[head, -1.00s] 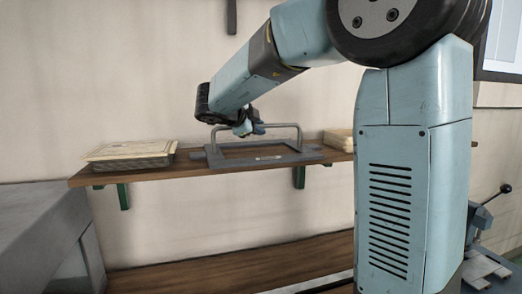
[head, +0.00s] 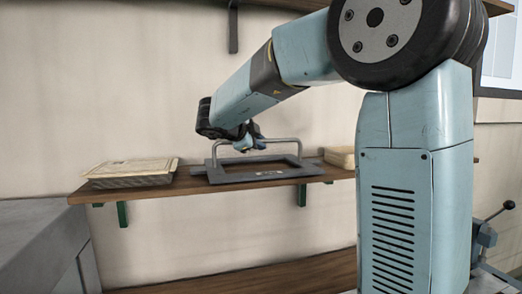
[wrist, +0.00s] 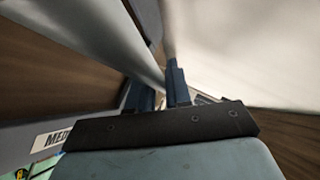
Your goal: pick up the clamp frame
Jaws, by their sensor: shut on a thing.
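The clamp frame (head: 235,179) is a dark grey rectangular frame with a raised grey bar handle (head: 285,141). In the head view it is at the wooden shelf, near its front edge. My gripper (head: 249,143) comes down from above and is shut on the handle. In the wrist view my fingers (wrist: 160,92) are close around the grey bar (wrist: 110,42), which runs in from the upper left. The finger contact is partly hidden. I cannot tell for certain whether the frame is clear of the shelf.
The shelf (head: 105,195) carries a shallow tray with a pale top (head: 130,170) to the left and a cream-coloured item (head: 340,156) to the right. A grey cabinet (head: 35,220) stands at the left. Another wooden surface (head: 270,278) lies below.

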